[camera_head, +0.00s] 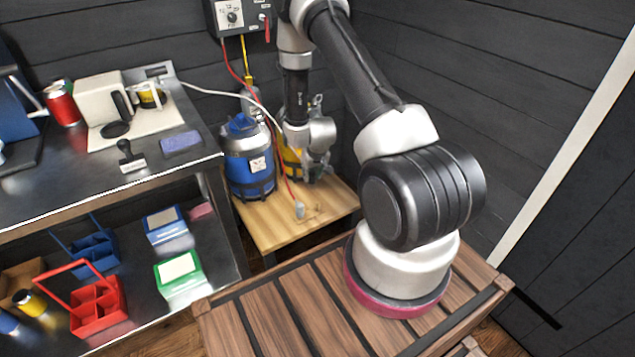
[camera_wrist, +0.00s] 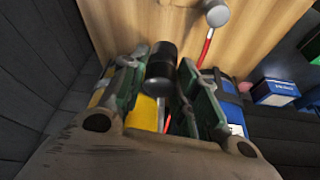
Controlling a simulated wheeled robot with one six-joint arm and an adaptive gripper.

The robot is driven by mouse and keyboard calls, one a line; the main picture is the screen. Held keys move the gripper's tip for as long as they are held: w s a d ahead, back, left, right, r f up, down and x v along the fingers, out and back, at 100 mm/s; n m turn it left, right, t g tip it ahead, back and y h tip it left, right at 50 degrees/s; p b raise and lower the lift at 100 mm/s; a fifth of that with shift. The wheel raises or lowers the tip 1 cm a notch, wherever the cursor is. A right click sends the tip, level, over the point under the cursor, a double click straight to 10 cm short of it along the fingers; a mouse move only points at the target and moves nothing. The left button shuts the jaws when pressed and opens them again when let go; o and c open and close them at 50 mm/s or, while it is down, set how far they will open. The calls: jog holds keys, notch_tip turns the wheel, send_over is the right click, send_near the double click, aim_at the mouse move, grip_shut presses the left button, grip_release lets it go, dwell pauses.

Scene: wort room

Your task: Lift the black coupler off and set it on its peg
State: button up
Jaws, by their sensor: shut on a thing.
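My gripper (camera_wrist: 160,85) has its two green-padded fingers closed around the black coupler (camera_wrist: 161,64), a short dark cylinder, in the wrist view. In the head view my gripper (camera_head: 318,165) is at the yellow keg (camera_head: 291,163), at the back of a low wooden stand (camera_head: 265,233). The arm and gripper hide much of that keg, and I cannot make out the coupler there. Yellow (camera_wrist: 143,113) shows below the coupler in the wrist view; I cannot tell whether the two touch. I cannot make out the coupler's peg.
A blue keg (camera_head: 250,172) stands close left of my gripper. A grey fitting (camera_head: 299,210) on a red hose is at the front of the stand. Pale and red hoses run near the arm. A control box (camera_head: 236,15) hangs above; a cluttered counter (camera_head: 40,195) is left.

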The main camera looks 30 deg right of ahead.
jog(key=shift+m, duration=0.3)
jog(key=shift+s+d+f, duration=0.2)
jog(key=shift+s+f, duration=0.15)
jog(key=shift+f, duration=1.1)
jog(key=shift+s+d+f, duration=0.25)
jog(key=shift+s+f, duration=0.05)
jog(key=shift+f, duration=1.1)
jog(key=shift+s+d+f, duration=0.2)
jog(key=shift+s+f, duration=0.15)
jog(key=shift+f, duration=1.1)
jog(key=shift+f, duration=0.3)
jog(key=shift+c, duration=0.6)
jog(key=shift+s+r, duration=0.1)
jog(key=shift+s, duration=0.05)
grip_shut()
jog(key=shift+f, duration=0.2)
jog(key=shift+f, duration=0.4)
